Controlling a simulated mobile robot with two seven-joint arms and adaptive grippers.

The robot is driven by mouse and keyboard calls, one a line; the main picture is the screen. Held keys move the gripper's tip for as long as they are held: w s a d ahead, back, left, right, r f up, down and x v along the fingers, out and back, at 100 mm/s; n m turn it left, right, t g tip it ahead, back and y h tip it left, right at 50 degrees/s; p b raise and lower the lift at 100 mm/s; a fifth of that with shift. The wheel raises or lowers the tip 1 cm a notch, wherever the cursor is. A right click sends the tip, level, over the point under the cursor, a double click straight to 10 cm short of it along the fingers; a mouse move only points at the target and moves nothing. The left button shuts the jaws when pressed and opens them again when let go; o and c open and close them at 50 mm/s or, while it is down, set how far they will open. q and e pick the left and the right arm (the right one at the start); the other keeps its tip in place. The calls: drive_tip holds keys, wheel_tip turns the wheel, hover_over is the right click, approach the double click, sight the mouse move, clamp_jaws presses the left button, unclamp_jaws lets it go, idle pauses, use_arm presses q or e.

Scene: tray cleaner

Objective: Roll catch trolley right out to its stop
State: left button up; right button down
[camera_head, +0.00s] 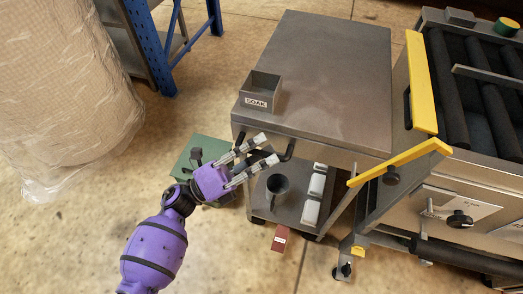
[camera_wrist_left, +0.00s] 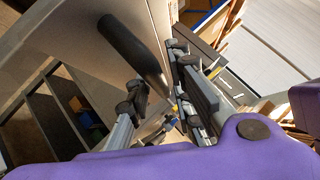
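The catch trolley appears to be the grey steel unit (camera_head: 325,75) with a flat top and an open lower shelf, beside the roller machine. A dark bar handle (camera_head: 289,150) is on its near face. My left gripper (camera_head: 268,150) is open, its two fingers spread and pointing right at the handle's left end. In the left wrist view the dark handle (camera_wrist_left: 132,50) reaches down toward the space between the fingers (camera_wrist_left: 160,98). I cannot tell whether either finger touches it. My right gripper is not in view.
A SOAK box (camera_head: 260,93) stands on the top's left edge. A dark mug (camera_head: 278,186) and white items (camera_head: 314,195) are on the lower shelf. A yellow-barred roller machine (camera_head: 470,90) is at right, a green box (camera_head: 197,152) beneath my gripper. Floor in front is mostly clear.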

use_arm(q)
clamp_jaws()
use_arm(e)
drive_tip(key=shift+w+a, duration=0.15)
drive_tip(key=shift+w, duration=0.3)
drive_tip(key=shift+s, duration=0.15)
